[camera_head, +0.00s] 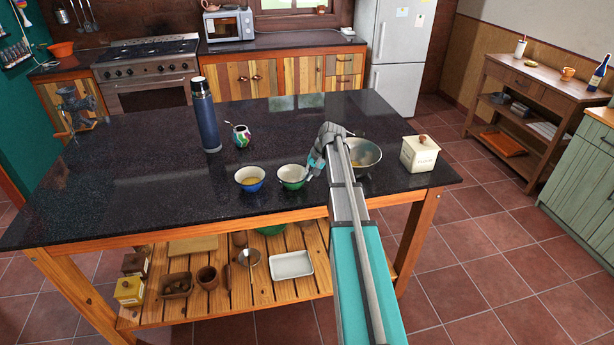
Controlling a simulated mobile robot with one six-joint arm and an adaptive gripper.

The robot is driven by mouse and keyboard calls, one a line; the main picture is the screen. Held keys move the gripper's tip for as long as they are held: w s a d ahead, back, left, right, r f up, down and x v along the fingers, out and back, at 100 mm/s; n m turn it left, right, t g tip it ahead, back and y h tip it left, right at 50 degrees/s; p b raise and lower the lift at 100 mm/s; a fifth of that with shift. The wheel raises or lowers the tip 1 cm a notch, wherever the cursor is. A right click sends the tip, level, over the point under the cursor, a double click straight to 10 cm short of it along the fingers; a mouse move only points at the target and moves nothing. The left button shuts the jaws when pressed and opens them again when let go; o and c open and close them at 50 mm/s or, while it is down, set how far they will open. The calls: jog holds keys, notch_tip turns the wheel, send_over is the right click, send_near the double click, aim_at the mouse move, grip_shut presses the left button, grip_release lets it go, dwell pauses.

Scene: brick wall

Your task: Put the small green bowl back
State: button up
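The small green bowl (291,184) is upright at the front of the dark island countertop (130,200). Its outside is green and its inside is pale. My arm reaches forward from the bottom of the view, and my gripper (310,172) is at the bowl's right rim. The gripper overlaps that side of the bowl in the picture. The fingers are small and partly hidden, so I cannot tell whether they are closed on the rim or only beside it.
A blue bowl (249,184) with yellowish contents stands just left of the green one. A metal bowl (366,156) is partly behind my arm, with a cream box (420,155) to its right. A blue flask (205,120) and patterned cup (241,136) stand behind.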

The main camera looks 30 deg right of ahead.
jog(key=o, duration=0.4)
jog(key=shift+o, duration=0.2)
jog(key=shift+r, duration=0.15)
jog(key=p+v, duration=0.4)
jog(key=shift+r, duration=0.15)
jog(key=p+v, duration=0.7)
jog(key=shift+r, duration=0.4)
jog(key=shift+s+d, duration=0.1)
dwell(0.5)
jog(key=s+a+n+g+h, duration=0.1)
jog(key=s+a+n, duration=0.1)
jog(key=s+a, duration=0.4)
jog(key=s+a+f+n+g+h, duration=0.1)
jog(key=s+a, duration=0.6)
jog(key=a, duration=0.8)
jog(key=s+a+n+h, duration=0.2)
jog(key=s+a+n, duration=0.1)
jog(key=s+a, duration=0.4)
jog(key=a, duration=0.3)
jog(key=shift+a+f+n+g, duration=0.35)
jog(key=shift+f+n+g, duration=0.05)
jog(key=shift+s, duration=0.1)
